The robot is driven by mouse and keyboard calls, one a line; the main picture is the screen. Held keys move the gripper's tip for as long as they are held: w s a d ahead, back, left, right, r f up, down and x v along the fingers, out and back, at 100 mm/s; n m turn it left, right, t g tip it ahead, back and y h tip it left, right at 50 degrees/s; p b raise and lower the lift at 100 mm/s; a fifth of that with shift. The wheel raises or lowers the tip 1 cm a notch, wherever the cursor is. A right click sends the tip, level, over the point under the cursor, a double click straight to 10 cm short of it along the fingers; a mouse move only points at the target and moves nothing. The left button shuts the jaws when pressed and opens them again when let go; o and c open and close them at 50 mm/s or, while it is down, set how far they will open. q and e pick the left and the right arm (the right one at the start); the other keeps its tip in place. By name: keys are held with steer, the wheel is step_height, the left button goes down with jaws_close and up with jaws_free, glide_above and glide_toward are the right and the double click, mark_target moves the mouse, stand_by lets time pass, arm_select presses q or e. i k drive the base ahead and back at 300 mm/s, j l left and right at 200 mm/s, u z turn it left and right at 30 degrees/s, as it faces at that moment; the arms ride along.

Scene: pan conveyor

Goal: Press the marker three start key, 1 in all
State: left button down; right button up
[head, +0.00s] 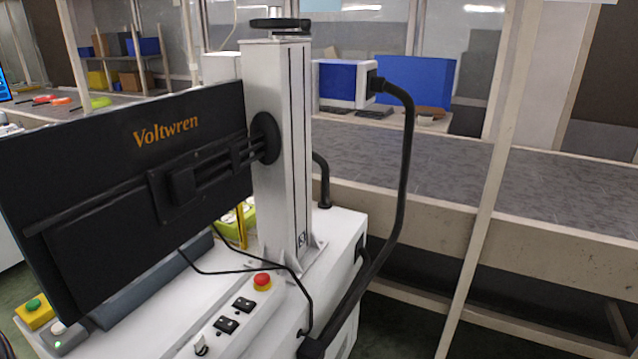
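A marker machine (292,155) with a pale column stands at the left and centre. A green round button (33,305) sits on a small yellow box (38,318) at the lower left. Beside it is a grey box (66,341) with a whitish button and a small green light. The machine's front panel (262,303) carries a red mushroom button (262,282), two black switches (226,325) and a key-like knob (200,346). I see no readable number three, so I cannot tell which marker this is. Neither of my grippers is in view.
A large dark monitor (110,210) marked "Voltwren", seen from behind, blocks the left side. A thick black cable (408,170) loops right of the column. A conveyor (430,170) runs behind, with a slanted pale post (489,190) in front. Blue panels (415,82) stand farther back.

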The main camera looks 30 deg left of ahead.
mark_target(34, 304)
steer(key=k, duration=0.45)
steer(key=u, duration=0.35)
steer(key=k+u, duration=0.15)
steer(key=u, duration=0.2)
steer(key=j+u, duration=0.1)
steer(key=u, duration=0.25)
steer(key=l+u, duration=0.1)
steer(key=u, duration=1.4)
steer(key=l+u, duration=0.15)
steer(key=l, duration=0.6)
steer(key=i+l, duration=0.1)
